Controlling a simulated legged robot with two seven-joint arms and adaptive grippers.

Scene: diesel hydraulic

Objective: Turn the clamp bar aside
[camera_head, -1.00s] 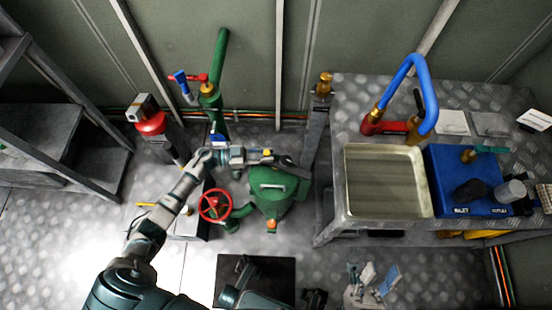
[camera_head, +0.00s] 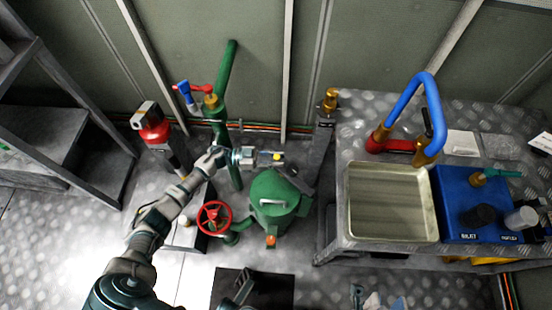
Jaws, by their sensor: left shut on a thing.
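The green pressure vessel (camera_head: 268,188) stands on the floor at the middle, with a light handle on its domed lid. My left gripper (camera_head: 272,157) reaches in from the left to the far side of the lid. It is shut on what looks like the yellow-marked end of the clamp bar (camera_head: 279,157); the fingers hide most of the grip. A dark length beside the lid on the right may be the rest of the bar. Part of my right gripper (camera_head: 376,302) shows at the bottom edge, well away from the vessel, mostly cut off.
A red handwheel (camera_head: 214,217) sits left of the vessel. A green pipe with a red-handled valve (camera_head: 211,100) rises behind my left arm. A grey post (camera_head: 322,140) and a bench with a metal tray (camera_head: 390,237) and blue box (camera_head: 465,180) stand to the right.

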